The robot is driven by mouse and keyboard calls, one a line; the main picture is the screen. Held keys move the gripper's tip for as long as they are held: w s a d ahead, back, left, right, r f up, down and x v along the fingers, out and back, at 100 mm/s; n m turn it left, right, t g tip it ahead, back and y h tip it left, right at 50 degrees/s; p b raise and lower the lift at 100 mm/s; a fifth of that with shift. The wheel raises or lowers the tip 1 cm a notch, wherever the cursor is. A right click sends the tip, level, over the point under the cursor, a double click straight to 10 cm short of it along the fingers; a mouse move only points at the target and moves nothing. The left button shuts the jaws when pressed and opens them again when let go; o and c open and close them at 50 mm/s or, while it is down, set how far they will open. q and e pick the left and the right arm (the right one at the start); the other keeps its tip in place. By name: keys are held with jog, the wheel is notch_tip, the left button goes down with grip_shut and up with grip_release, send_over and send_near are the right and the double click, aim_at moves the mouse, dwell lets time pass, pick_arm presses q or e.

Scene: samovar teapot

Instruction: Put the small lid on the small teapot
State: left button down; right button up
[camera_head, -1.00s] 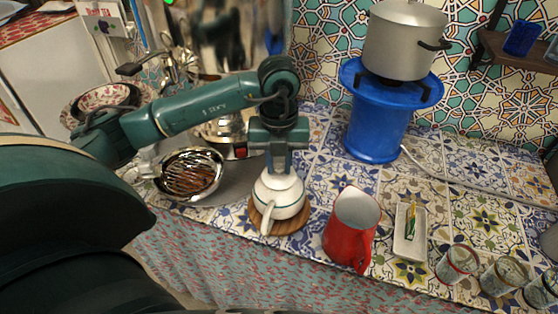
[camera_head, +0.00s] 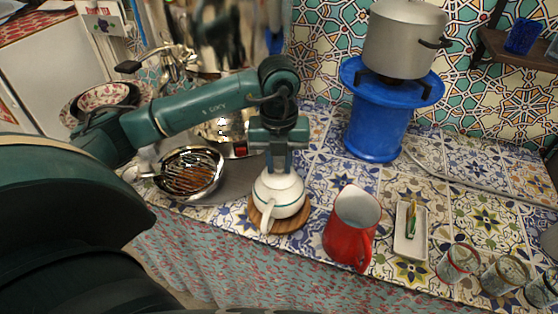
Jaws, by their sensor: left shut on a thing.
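The small white teapot (camera_head: 279,196) with a thin dark band stands upright on a round wooden board (camera_head: 292,222) near the counter's front edge. My left gripper (camera_head: 278,172) points straight down over the teapot's top and is shut on the small lid. The lid is mostly hidden by the fingers, and I cannot tell whether it touches the teapot's rim. My right gripper is not in view.
A red pitcher (camera_head: 347,236) stands close to the right of the board. A white tray (camera_head: 403,244), glasses (camera_head: 458,263) and a blue stove (camera_head: 376,125) with a pot (camera_head: 402,45) are further right. A metal strainer bowl (camera_head: 208,190) is left.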

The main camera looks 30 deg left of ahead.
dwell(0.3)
pick_arm(q)
jog(key=c, duration=1.1)
grip_release()
jog(key=shift+c, duration=0.2)
jog(key=shift+o, duration=0.5)
jog(key=o, duration=0.4)
jog(key=shift+c, duration=0.2)
jog(key=shift+r+p, duration=1.05)
jog(key=shift+r, duration=0.4)
jog(key=shift+r+p, duration=1.45)
jog(key=shift+r, duration=0.65)
